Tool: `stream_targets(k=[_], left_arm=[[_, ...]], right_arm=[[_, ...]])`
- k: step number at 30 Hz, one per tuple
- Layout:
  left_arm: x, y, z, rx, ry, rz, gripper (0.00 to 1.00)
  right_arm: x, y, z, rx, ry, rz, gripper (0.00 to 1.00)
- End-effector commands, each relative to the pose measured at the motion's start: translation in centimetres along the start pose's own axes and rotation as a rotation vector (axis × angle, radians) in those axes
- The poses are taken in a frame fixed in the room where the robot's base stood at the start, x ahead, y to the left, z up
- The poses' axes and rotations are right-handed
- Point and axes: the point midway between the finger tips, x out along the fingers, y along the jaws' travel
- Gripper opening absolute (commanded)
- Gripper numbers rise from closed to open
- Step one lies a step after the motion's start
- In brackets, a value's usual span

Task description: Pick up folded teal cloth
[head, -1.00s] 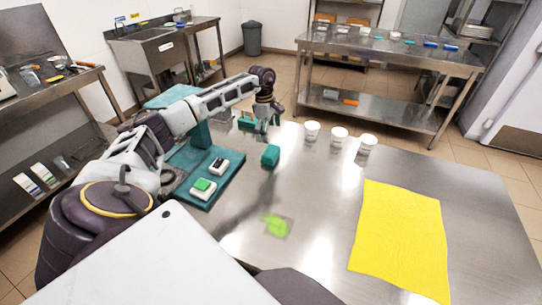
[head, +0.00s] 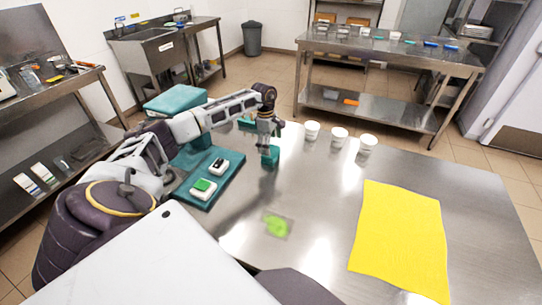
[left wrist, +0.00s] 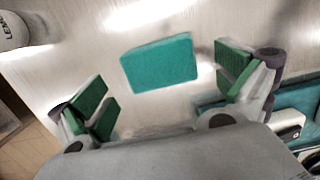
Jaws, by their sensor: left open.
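The folded teal cloth (head: 270,158) is a small teal block lying on the steel table, right of the teal machine base. In the left wrist view the cloth (left wrist: 160,63) lies flat between and a little beyond the two green-padded fingers. My left gripper (head: 268,145) is right above the cloth in the head view, partly covering it. It also shows in the left wrist view (left wrist: 165,90), its fingers spread wide and nothing between them. My right gripper is not in view.
The teal machine (head: 225,182) with green and black switches stands left of the cloth, close to my arm. White cups (head: 339,137) stand along the far table edge.

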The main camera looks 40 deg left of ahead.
Motion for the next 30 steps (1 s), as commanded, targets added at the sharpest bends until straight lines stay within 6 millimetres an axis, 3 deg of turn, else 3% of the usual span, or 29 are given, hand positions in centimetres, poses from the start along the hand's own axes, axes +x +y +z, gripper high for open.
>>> stream_targets(k=[13,30], left_arm=[[4.4,0.0,-0.4,0.0,0.0,-0.002,1.0],[4.8,0.0,-0.4,0.0,0.0,0.0,0.99]], right_arm=[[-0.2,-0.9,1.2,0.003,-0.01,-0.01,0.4],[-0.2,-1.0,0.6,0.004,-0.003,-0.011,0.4]])
